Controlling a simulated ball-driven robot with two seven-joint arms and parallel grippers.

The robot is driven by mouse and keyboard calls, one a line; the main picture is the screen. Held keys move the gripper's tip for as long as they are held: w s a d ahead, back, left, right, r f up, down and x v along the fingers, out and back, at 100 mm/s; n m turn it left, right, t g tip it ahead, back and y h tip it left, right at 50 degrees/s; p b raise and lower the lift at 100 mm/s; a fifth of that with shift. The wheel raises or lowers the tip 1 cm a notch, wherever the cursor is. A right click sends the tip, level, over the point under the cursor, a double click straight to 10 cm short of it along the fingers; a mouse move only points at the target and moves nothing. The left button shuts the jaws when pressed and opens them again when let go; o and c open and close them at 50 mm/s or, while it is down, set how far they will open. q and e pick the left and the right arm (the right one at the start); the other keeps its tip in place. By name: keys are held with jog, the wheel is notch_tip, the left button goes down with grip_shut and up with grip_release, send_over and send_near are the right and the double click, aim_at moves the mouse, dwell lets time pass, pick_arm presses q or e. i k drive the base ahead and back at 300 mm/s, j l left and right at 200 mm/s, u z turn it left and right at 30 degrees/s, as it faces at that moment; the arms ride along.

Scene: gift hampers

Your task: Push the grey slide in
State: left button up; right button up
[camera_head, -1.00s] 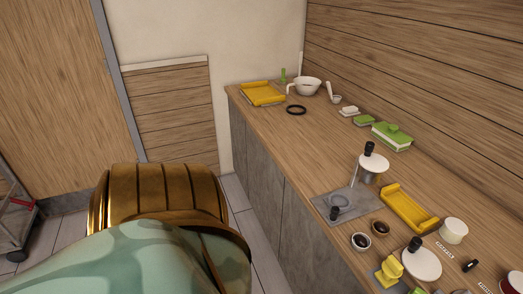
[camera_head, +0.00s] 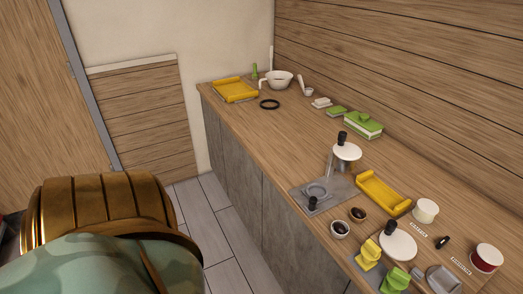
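No part is clearly marked as the grey slide. A flat grey plate (camera_head: 340,186) with a raised ring lies near the counter's front edge, with a black knob at its near corner. Neither of my grippers is in view.
The wooden counter (camera_head: 255,130) runs along the right wall. Yellow trays (camera_head: 383,193), a black-knobbed white lid (camera_head: 398,245), a green-lidded box (camera_head: 363,125), a white bowl (camera_head: 280,80) and small cups stand on it. Its middle left stretch is clear, as is the floor (camera_head: 205,215) in front.

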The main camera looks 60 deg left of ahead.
aim_at(316, 194)
jog(key=k+u, duration=0.1)
jog(key=u, duration=1.2)
